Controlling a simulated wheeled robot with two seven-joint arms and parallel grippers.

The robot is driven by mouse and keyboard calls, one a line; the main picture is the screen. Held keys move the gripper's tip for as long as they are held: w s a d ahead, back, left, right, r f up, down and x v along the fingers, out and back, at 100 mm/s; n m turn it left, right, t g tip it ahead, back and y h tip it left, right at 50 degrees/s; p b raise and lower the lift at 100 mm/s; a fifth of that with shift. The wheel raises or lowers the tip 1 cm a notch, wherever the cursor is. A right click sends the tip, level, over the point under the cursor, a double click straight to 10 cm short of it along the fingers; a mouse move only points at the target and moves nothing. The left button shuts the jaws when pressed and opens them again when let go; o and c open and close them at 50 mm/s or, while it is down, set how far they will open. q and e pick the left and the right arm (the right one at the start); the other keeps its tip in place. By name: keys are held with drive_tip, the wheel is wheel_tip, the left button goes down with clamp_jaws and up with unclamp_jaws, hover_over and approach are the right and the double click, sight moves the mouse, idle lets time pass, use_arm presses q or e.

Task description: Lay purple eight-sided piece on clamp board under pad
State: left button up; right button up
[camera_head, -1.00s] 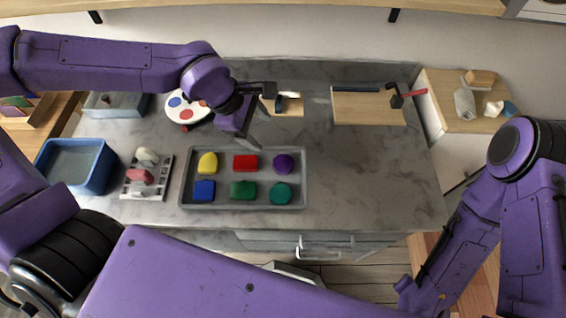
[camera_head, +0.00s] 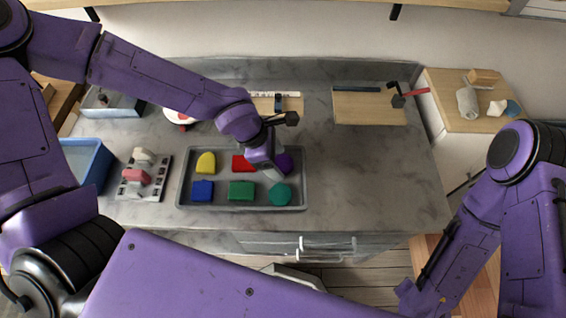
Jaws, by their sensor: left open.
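The purple eight-sided piece (camera_head: 286,162) lies in the back right spot of the grey tray (camera_head: 232,208), partly hidden by my left gripper. My left gripper (camera_head: 274,172) is open and points down over the tray, beside the purple piece on its left; I cannot tell whether it touches it.
The tray also holds yellow, red, blue, green and teal pieces. Left of it are a rack (camera_head: 146,177) with pale and pink items and a blue bin (camera_head: 101,168). A larger wooden board (camera_head: 368,108) and a hammer (camera_head: 400,97) lie at the back right.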

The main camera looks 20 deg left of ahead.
use_arm(q)
drive_tip(key=c, duration=1)
drive_tip(key=shift+o, duration=0.2)
drive_tip(key=shift+r, duration=0.15)
